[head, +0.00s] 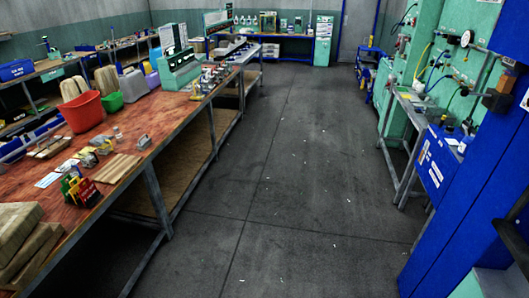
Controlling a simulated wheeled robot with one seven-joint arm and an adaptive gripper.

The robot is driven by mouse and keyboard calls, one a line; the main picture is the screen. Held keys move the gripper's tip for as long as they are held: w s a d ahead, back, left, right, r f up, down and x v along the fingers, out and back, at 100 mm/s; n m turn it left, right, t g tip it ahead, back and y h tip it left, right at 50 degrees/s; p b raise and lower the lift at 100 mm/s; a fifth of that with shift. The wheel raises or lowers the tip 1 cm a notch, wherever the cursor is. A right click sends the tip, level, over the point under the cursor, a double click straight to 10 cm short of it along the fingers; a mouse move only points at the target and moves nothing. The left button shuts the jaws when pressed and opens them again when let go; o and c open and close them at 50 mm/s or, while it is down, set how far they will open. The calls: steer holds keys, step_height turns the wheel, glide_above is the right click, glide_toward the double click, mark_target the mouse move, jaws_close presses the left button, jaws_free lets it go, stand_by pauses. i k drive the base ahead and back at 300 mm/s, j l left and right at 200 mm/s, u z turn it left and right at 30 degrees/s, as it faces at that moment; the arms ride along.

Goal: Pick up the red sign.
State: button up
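A small red sign (89,192) with dark markings stands near the front edge of the long wooden workbench (125,195) at the left in the head view. A small green and yellow item (70,184) is right beside it on its left and partly overlaps it in the picture. My gripper is not in view, so its state and its distance from the sign do not show.
Wooden slats (118,168) lie just behind the sign. Stacked pale blocks (22,238) are at the bench's near end. A red bin (83,111) and green tub (111,103) stand farther back.

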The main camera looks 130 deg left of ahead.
mark_target(86, 192)
steer(key=u, duration=5.4)
steer(key=i+z, duration=0.15)
steer(key=i, duration=0.4)
steer(key=i+z, duration=0.1)
steer(key=i, duration=0.45)
steer(key=i+j+z, duration=0.15)
steer(key=i, duration=0.35)
steer(key=i+j+z, duration=0.15)
steer(key=i, duration=0.4)
steer(key=i+j+z, duration=0.1)
steer(key=i+j, duration=0.2)
steer(key=i, duration=0.2)
steer(key=i+j+z, duration=0.15)
steer(key=i, duration=0.35)
steer(key=j, duration=0.1)
